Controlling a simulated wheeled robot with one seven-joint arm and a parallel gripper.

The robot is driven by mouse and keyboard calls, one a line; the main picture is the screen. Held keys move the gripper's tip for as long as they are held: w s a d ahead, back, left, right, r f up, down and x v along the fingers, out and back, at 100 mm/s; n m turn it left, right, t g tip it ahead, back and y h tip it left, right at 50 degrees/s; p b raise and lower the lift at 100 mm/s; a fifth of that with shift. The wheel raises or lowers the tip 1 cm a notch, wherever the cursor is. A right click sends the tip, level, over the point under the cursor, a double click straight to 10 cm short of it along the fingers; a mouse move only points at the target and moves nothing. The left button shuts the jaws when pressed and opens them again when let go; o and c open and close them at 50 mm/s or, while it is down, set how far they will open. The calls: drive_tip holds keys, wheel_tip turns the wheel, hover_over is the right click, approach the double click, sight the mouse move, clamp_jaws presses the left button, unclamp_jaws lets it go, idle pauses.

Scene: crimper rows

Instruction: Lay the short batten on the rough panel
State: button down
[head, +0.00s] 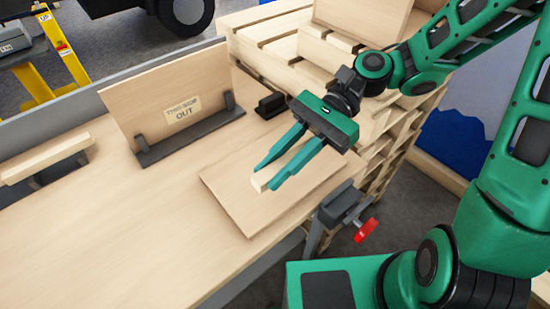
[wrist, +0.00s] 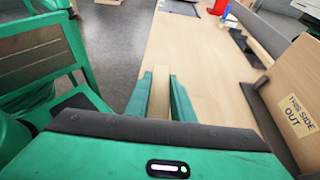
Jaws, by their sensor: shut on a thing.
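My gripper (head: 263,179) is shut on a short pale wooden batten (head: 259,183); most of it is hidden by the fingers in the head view. In the wrist view the batten (wrist: 160,92) shows between the two green fingers of my gripper (wrist: 159,96). A flat bare wooden panel (head: 240,207) lies on the bench below my gripper, near the bench's right edge. The batten is over this panel; I cannot tell whether it touches it. I cannot tell from the surface whether this panel is the rough one.
A panel marked "THIS SIDE OUT" (head: 150,93) stands in a dark holder (head: 190,136) behind. A longer wooden piece (head: 45,158) rests on dark supports at left. A clamp with a red handle (head: 366,230) is at the bench edge. Stacked pallets (head: 290,65) stand behind. The bench front (head: 120,240) is clear.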

sight(277, 203)
drive_tip(key=shift+f, duration=4.8)
drive_tip(key=c, duration=1.5)
unclamp_jaws()
drive_tip(key=shift+o, duration=0.2)
